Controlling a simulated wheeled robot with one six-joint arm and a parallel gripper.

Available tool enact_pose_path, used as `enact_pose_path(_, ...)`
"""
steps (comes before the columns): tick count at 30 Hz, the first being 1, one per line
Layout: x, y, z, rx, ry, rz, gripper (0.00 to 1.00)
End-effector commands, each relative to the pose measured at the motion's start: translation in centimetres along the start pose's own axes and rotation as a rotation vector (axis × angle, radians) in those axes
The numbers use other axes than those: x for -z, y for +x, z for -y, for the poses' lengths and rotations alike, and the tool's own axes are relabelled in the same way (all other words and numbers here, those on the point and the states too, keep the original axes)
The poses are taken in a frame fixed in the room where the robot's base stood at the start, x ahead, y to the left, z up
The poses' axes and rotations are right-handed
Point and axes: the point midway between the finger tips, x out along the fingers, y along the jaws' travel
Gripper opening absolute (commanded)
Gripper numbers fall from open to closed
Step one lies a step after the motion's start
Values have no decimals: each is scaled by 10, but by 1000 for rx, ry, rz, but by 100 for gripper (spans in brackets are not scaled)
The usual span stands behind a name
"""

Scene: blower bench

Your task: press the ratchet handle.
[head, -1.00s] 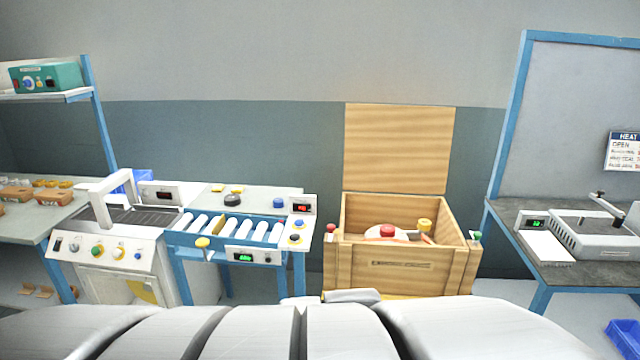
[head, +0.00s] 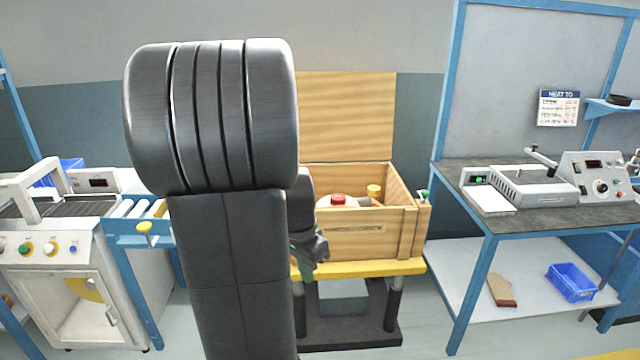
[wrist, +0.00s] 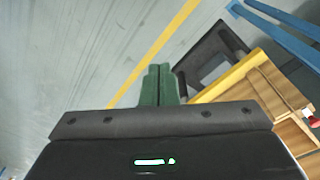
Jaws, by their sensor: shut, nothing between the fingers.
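I cannot pick out a ratchet handle for certain in either view. In the head view, an open wooden crate (head: 365,236) on a yellow-edged stand holds a red-topped part (head: 338,199) and a yellow-topped part (head: 374,190). A green knob (head: 424,195) sits at its right corner. My gripper (wrist: 158,72) has green fingers, shut together and empty, over the floor in the wrist view. In the head view, my gripper (head: 306,272) is in front of the crate's left end, partly hidden by my arm. The crate's left side is also hidden.
A dark-topped bench (head: 430,172) with a sealer-like device (head: 535,188) stands at right. A blue bin (head: 570,282) is on its lower shelf. A white machine (head: 60,270) and a roller conveyor (head: 128,208) stand at left. The floor between stand and right bench looks clear.

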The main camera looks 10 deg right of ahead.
Motion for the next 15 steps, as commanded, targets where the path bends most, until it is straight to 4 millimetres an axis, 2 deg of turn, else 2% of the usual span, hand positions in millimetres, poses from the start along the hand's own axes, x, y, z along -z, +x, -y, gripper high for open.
enact_pose_path(1,17,21,18,-15,99,-2,0)
enact_pose_path(6,68,58,64,-48,443,-25,0)
enact_pose_path(10,96,83,89,-64,647,-43,0)
enact_pose_path(15,117,101,105,-74,802,-61,0)
